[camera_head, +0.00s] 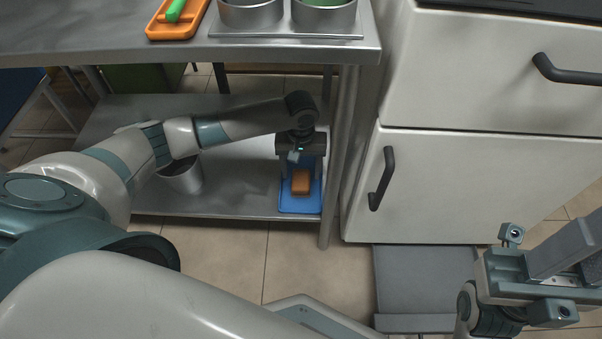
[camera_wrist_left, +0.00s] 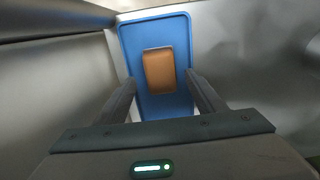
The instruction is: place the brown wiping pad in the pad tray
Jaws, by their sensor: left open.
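The brown wiping pad (camera_head: 301,181) lies in the blue pad tray (camera_head: 300,205) on the lower steel shelf.
The steel table top (camera_head: 110,35) is above the shelf (camera_head: 240,195), with its leg (camera_head: 337,150) just right of the tray. A metal pot (camera_head: 183,180) stands on the shelf to the left. A white cabinet (camera_head: 460,190) with dark handles is at the right.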

